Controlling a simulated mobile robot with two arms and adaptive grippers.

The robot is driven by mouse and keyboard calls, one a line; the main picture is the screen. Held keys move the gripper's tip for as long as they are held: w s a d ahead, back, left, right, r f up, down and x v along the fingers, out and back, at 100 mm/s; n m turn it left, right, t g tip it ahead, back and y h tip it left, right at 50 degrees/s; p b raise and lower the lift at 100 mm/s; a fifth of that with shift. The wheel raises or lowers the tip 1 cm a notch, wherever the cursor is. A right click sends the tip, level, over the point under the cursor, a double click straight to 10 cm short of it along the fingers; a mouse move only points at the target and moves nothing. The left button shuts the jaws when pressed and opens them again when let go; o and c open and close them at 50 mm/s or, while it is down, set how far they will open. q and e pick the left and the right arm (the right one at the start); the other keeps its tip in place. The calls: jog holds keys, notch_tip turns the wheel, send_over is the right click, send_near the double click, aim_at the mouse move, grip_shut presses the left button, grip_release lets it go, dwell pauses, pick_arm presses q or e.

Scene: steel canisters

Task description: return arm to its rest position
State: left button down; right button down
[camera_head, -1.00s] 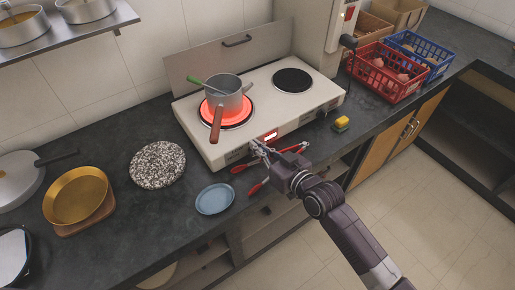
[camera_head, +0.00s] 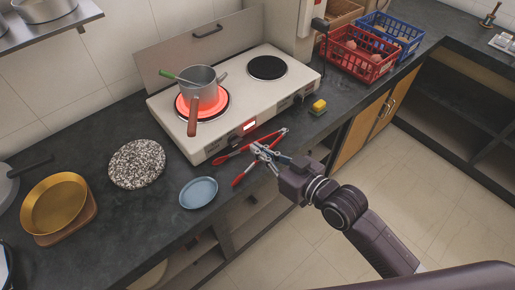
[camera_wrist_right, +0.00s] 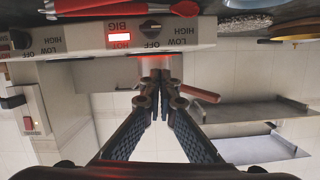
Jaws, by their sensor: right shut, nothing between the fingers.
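My right arm comes in from the lower right in the head view. Its gripper (camera_head: 264,154) is shut and empty, over the counter's front edge, just in front of the stove. Red-handled metal utensils (camera_head: 231,153) lie beside and partly behind it along the stove front; whether the fingers touch them I cannot tell. The wrist view, upside down, shows the closed fingers (camera_wrist_right: 157,82) with nothing between them and the stove's front panel (camera_wrist_right: 75,38) beyond. My left gripper is not in view.
A saucepan (camera_head: 203,89) stands on the glowing left burner of the stove (camera_head: 237,100). A blue plate (camera_head: 198,192), a speckled round board (camera_head: 136,164) and a yellow sponge (camera_head: 318,106) are on the counter. Red (camera_head: 354,68) and blue crates (camera_head: 398,27) stand right. Floor ahead is open.

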jog(key=shift+s, duration=0.1)
jog(key=s+d+f+m+g+h, duration=0.1)
jog(key=s+d+f+g+h, duration=0.2)
jog(key=s+d+f, duration=0.35)
jog(key=s+d+f+m+g+h, duration=0.2)
jog(key=s+d+f+g+h, duration=0.15)
jog(key=s, duration=0.55)
jog(key=s+d+f+m+g+h, duration=0.1)
jog(key=s+d+f+g+h, duration=0.2)
jog(key=s+d, duration=0.4)
jog(key=s+f, duration=0.3)
jog(key=f, duration=2.4)
jog(key=s+d+f+g, duration=0.1)
jog(key=s+d+f, duration=0.1)
jog(key=s+f, duration=1.3)
jog(key=shift+s+f+g, duration=0.35)
jog(key=shift+s, duration=0.55)
